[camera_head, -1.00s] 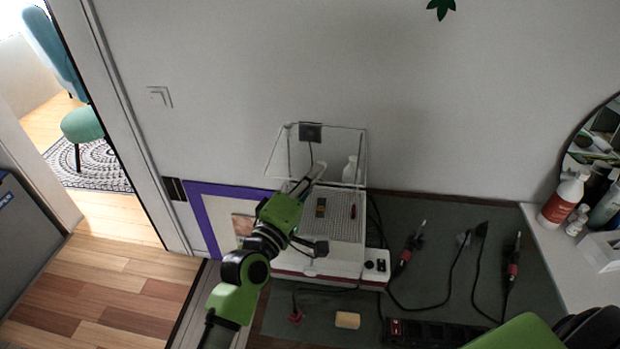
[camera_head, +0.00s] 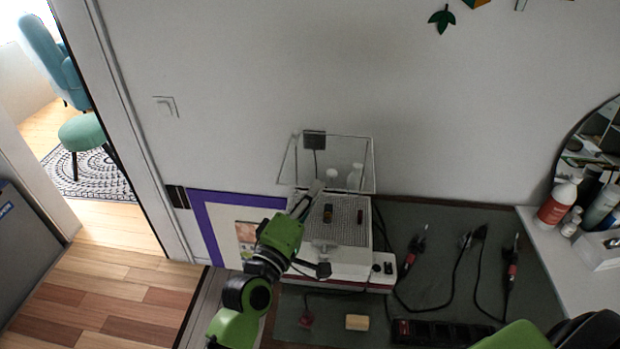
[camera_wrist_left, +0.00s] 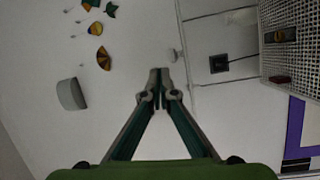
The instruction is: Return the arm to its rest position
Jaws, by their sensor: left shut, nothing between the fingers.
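My left arm comes in from the lower left in the head view. Its green wrist leads to the left gripper (camera_head: 305,200), which is over the left side of a white bench device with a perforated top (camera_head: 335,232). In the left wrist view the gripper's fingertips (camera_wrist_left: 160,88) meet, with nothing between them, and the wall is behind them. Two small dark pieces lie on the perforated top, apart from the gripper. Only a green and black part of my right arm (camera_head: 530,335) shows at the lower right, and its gripper is out of view.
A clear shield (camera_head: 345,165) stands behind the perforated top. A sponge (camera_head: 357,322), soldering irons with cables (camera_head: 412,250) and a power strip (camera_head: 440,332) lie on the dark bench mat. Bottles (camera_head: 556,203) stand at the right. A purple-edged picture (camera_head: 212,225) is at the left.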

